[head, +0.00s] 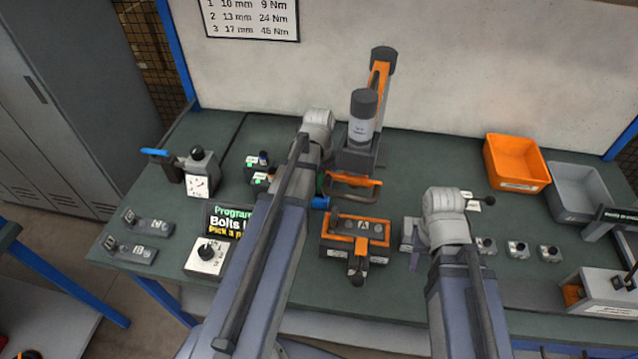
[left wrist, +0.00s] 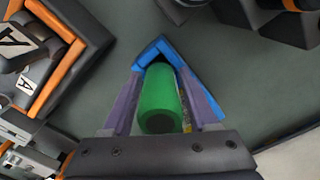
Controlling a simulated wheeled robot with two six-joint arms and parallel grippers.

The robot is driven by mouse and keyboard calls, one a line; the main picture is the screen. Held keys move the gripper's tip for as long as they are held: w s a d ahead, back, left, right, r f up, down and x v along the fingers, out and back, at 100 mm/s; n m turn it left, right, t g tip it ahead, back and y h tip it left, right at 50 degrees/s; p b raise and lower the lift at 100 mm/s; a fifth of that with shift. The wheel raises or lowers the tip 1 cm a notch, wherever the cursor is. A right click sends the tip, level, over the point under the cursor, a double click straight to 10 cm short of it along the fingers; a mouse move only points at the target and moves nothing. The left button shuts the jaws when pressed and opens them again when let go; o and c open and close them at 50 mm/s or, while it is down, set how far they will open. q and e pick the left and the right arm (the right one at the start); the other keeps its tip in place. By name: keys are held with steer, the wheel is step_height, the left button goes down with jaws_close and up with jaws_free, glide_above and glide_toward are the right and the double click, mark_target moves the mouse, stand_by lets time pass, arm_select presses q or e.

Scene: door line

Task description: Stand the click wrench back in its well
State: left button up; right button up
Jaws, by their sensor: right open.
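A green cylinder (left wrist: 160,98), which looks like the click wrench's grip, stands between the purple fingers of my left gripper (left wrist: 160,95) in the left wrist view. The fingers close along its sides. A blue angled rim (left wrist: 188,72), perhaps the well, shows around its far end. Whether the wrench is seated in it I cannot tell. In the head view a bit of green (head: 320,183) and blue (head: 320,203) shows beside my left arm, which hides most of that gripper. My right gripper (head: 415,258) is open, mostly hidden by its wrist, beside a small grey block.
An orange-and-black fixture (head: 355,232) marked A sits between my arms. A tall orange-armed stand (head: 380,75) rises behind it. A dial gauge (head: 198,178) and a knob box (head: 207,256) stand left. Orange (head: 545,165) and grey (head: 580,205) bins stand right.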

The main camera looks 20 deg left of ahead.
arm_select(q)
steer(key=shift+o, duration=1.1)
step_height(320, 180, up, 12)
steer(key=p, duration=1.2)
steer(key=shift+r, duration=0.2)
arm_select(e)
step_height(320, 180, up, 12)
steer(key=shift+r, duration=0.15)
